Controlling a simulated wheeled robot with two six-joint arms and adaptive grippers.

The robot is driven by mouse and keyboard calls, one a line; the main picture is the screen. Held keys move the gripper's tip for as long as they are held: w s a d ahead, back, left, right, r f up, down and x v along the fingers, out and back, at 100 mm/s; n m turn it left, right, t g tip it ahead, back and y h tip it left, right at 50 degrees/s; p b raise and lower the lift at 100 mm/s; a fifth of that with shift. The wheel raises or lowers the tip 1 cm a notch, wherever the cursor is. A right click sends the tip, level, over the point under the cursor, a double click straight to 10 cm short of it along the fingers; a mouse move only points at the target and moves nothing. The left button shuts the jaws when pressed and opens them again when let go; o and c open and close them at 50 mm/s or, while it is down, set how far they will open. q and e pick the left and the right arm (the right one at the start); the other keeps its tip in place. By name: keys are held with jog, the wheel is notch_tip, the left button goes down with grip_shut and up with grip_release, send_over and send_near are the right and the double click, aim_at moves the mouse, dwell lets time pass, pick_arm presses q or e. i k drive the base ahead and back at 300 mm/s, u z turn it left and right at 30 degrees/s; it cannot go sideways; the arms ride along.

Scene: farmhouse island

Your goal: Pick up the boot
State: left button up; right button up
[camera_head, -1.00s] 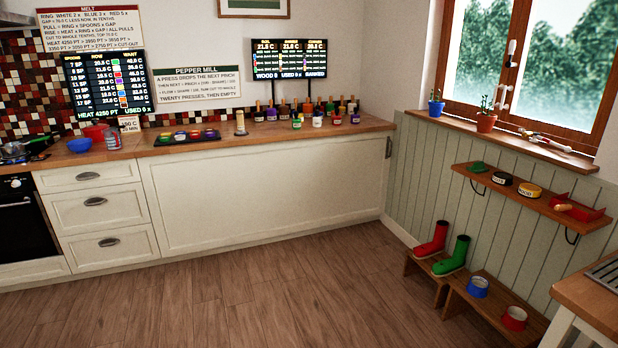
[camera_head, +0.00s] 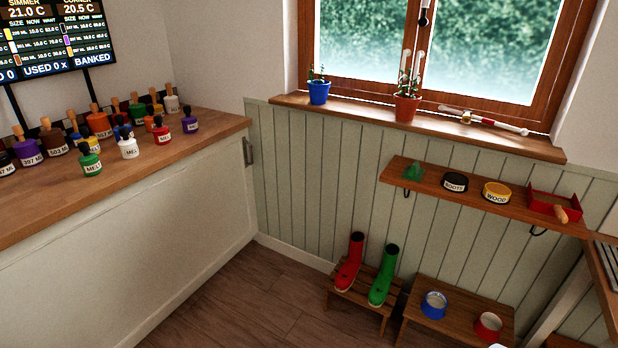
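Two boots stand upright side by side on a low wooden stool against the panelled wall in the head view. The red boot (camera_head: 349,262) is on the left and the green boot (camera_head: 383,275) is on the right, with little room between them. The low wooden stool (camera_head: 368,312) carries both boots. Neither of my grippers shows in the head view, so I cannot see what they hold.
A second low bench (camera_head: 455,318) holds a blue bowl (camera_head: 433,305) and a red bowl (camera_head: 488,327). A wall shelf (camera_head: 450,190) with tins hangs above. The counter (camera_head: 215,125) with several small bottles is at left. Floor (camera_head: 270,300) left of the stool is clear.

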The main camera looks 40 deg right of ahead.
aim_at(346, 277)
jog(key=z, duration=0.4)
jog(key=i, duration=1.65)
jog(key=z, duration=1.25)
jog(key=i, duration=1.7)
jog(key=z, duration=0.6)
